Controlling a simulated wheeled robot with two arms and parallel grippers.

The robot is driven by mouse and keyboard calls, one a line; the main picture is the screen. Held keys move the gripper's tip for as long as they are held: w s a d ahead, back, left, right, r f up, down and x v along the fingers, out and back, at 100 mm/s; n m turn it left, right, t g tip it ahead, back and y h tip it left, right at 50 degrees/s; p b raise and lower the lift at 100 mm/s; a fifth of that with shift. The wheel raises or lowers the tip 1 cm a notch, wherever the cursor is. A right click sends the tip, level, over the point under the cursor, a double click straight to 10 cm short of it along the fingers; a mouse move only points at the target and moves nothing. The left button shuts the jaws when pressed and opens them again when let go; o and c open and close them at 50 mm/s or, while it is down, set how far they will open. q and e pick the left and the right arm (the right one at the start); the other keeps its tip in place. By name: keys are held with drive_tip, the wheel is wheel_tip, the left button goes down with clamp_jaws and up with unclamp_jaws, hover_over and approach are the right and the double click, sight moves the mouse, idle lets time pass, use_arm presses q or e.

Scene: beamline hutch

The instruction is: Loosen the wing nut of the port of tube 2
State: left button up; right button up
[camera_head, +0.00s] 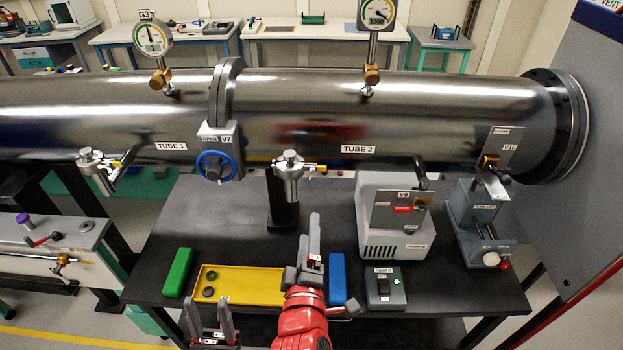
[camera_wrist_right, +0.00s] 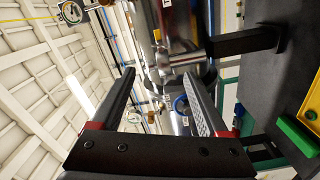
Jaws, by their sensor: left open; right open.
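Tube 2 (camera_head: 430,110) is the long shiny metal pipe right of the black flange. Its port (camera_head: 289,170) is a short metal stub with a round cap, hanging under the pipe left of the TUBE 2 label. A small yellow-brass part (camera_head: 315,168) sticks out to its right; the wing nut itself is too small to make out clearly. My right gripper (camera_head: 310,240) is open and empty, below and slightly right of the port. In the right wrist view the port (camera_wrist_right: 180,60) shows beyond the open fingers (camera_wrist_right: 160,90). My left gripper (camera_head: 210,312) is open and empty at the bench's front edge.
The dark bench (camera_head: 230,225) holds a yellow tray (camera_head: 240,283) with dark rings, green (camera_head: 178,272) and blue (camera_head: 337,278) blocks, a switch box (camera_head: 384,287) and a grey pump unit (camera_head: 393,215). A blue-wheeled valve (camera_head: 215,165) stands left of the port.

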drive_tip(key=b, duration=0.9)
approach(311, 176)
drive_tip(key=w+p, duration=0.2)
drive_tip(key=w, duration=0.6)
drive_tip(key=shift+w+d, duration=0.2)
drive_tip(key=shift+d, duration=0.2)
drive_tip(key=shift+f, duration=0.1)
clamp_jaws()
drive_tip(key=shift+p, duration=0.3)
